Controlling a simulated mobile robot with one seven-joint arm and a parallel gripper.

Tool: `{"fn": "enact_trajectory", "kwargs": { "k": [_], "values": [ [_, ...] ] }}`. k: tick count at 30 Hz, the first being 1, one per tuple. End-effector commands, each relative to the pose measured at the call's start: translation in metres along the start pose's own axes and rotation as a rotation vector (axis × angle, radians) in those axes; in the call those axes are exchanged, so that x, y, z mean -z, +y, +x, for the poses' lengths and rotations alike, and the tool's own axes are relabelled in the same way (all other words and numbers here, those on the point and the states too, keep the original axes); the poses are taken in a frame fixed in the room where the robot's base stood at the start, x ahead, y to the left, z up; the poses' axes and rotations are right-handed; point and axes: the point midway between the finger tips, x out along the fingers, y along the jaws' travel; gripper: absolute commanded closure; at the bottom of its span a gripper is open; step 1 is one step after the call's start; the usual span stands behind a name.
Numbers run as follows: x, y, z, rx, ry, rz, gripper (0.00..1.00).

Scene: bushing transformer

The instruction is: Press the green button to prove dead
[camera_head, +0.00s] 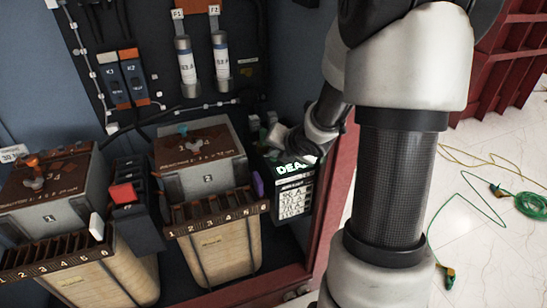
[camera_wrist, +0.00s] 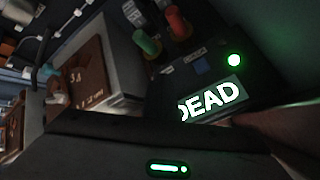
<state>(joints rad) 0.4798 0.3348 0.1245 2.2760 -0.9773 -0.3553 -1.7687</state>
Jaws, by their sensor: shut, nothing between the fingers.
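The tester (camera_head: 293,190) is a dark box with a lit panel at the right of the cabinet in the head view; the start of its green display text shows there. In the wrist view its screen (camera_wrist: 211,98) reads "DEAD" in lit letters. A round green light (camera_wrist: 234,60), which looks like the green button, glows just above the screen. My gripper (camera_head: 276,137) is shut and empty at the top of the tester, partly hiding it. I cannot tell whether the fingertips touch the button.
A green plug (camera_wrist: 147,42) and a red plug (camera_wrist: 178,22) stand beside the screen. Transformer 2 (camera_head: 200,160) is left of the tester, and the red cabinet edge (camera_head: 335,205) is close on the right. Green and yellow leads (camera_head: 531,204) lie on the floor.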

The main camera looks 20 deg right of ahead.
Motion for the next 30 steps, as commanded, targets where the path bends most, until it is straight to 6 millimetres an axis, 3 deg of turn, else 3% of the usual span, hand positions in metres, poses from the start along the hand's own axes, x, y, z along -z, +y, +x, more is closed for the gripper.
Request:
{"fn": "enact_trajectory", "kwargs": {
  "k": [30],
  "values": [
    [-0.013,0.013,-0.018,0.0,0.0,-0.001,1.0]
  ]
}}
